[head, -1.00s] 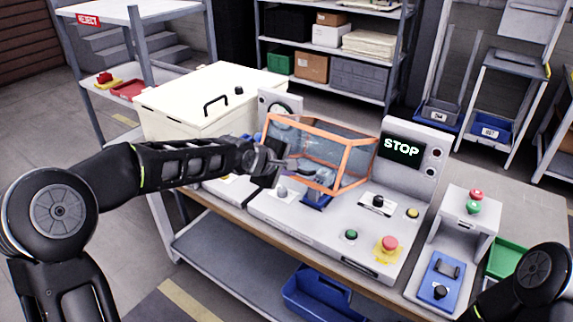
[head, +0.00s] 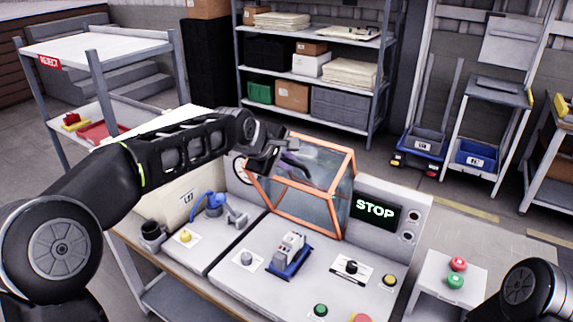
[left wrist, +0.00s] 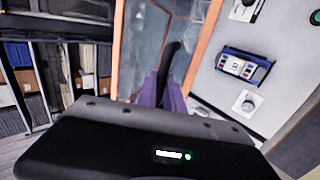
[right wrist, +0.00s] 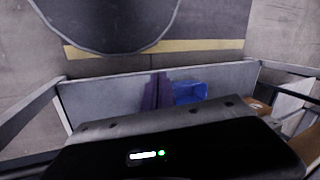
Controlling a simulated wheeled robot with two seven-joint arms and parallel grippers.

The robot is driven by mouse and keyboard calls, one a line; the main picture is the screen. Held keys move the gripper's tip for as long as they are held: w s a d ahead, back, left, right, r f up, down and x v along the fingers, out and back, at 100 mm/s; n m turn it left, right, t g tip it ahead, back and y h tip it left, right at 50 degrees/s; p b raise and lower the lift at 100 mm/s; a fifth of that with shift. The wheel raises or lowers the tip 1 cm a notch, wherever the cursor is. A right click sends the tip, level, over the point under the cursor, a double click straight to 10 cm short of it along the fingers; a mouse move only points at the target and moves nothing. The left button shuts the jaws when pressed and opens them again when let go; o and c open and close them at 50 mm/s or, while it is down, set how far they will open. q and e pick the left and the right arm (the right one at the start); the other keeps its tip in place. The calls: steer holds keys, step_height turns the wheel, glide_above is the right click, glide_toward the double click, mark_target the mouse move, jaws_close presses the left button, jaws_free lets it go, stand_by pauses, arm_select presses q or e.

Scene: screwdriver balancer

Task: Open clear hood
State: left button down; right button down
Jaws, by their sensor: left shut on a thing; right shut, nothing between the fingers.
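The clear hood (head: 322,208) has an orange frame and see-through panels. It stands tilted up at the back of the white machine, clear of the blue fixture (head: 289,256). My left gripper (head: 290,160) is at the hood's upper left. In the left wrist view its purple fingers (left wrist: 170,95) are shut on a dark curved handle (left wrist: 171,62) in front of the hood's panel. The right gripper (right wrist: 157,90) shows only in the right wrist view, shut and empty, with a grey shelf and a blue bin below.
A STOP screen (head: 376,209) stands right of the hood. A blue device (head: 212,206) is on the white panel at left. Buttons and a knob (head: 351,268) are on the machine's front deck. A small white stand (head: 445,285) is at right.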

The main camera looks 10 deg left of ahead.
stand_by(0.3)
arm_select(q)
steer(key=c, duration=1.5)
jaws_free()
steer(key=shift+s+a+r, duration=0.2)
steer(key=shift+s+r, duration=0.2)
steer(key=b+v, duration=0.2)
steer(key=v, duration=0.4)
steer(key=shift+s+r, duration=0.2)
